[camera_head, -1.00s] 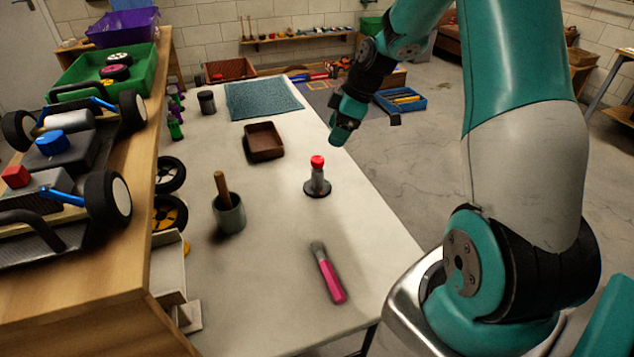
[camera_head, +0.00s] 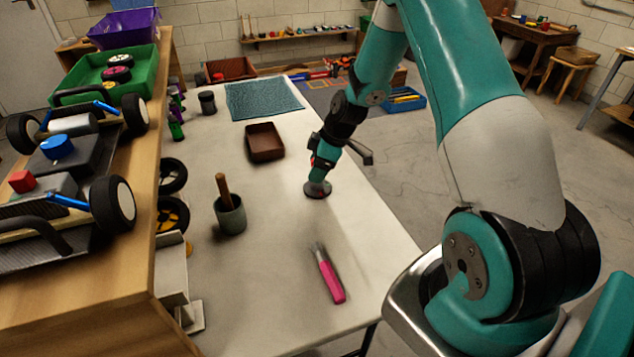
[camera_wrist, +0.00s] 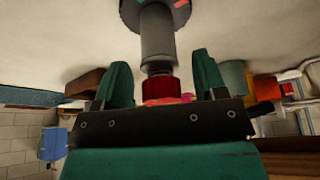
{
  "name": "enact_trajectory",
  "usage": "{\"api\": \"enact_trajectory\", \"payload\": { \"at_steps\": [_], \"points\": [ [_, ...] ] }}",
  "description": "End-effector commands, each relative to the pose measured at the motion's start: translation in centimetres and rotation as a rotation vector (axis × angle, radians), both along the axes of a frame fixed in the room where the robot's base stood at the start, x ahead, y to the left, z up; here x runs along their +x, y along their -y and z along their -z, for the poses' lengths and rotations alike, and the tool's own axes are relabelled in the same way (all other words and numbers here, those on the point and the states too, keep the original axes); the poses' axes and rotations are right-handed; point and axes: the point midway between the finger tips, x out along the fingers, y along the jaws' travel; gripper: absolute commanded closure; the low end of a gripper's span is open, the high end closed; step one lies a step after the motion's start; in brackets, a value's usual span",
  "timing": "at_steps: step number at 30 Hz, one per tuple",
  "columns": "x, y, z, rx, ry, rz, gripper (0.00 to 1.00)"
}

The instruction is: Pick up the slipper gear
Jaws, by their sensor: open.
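An upright piece with a grey post, a dark round base (camera_head: 317,190) and a red top stands on the white table. It is the thing at my gripper; I cannot tell for sure which part is the slipper gear. In the wrist view its grey post (camera_wrist: 157,38) runs to the red top (camera_wrist: 160,88), with the base at the upper edge. My gripper (camera_wrist: 162,78) is open, one finger on each side of the red top, with gaps showing. In the head view my gripper (camera_head: 320,168) comes down over the piece and hides its top and most of its post.
On the white table (camera_head: 270,270) are a brown tray (camera_head: 278,155), a grey cup (camera_head: 231,214) with a wooden handle, a pink-handled tool (camera_head: 331,281), a dark jar (camera_head: 207,103) and a blue mat (camera_head: 238,112). A wooden bench with a car (camera_head: 75,170) stands left.

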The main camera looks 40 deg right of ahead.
Motion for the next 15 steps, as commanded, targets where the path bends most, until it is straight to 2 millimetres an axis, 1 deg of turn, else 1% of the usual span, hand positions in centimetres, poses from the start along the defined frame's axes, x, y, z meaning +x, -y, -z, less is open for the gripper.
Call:
{"api": "enact_trajectory", "payload": {
  "at_steps": [2,3,5,6,8,9,10,11,15],
  "points": [
    [-0.01,0.01,-0.01,0.000,0.000,0.000,0.35],
    [-0.01,0.01,-0.01,0.000,0.000,0.000,0.44],
    [-0.03,0.02,-0.02,0.000,0.000,0.000,0.58],
    [-0.03,0.02,-0.02,0.000,0.000,0.000,0.67],
    [-0.03,0.02,-0.03,0.001,-0.001,0.000,0.81],
    [-0.03,0.02,-0.03,0.001,-0.001,0.001,0.90],
    [-0.03,0.02,-0.03,0.001,-0.001,0.001,0.97],
    [-0.02,0.02,-0.05,0.000,0.000,0.000,1.00],
    [-0.02,0.02,-0.05,0.000,0.000,0.000,1.00]
  ]
}}
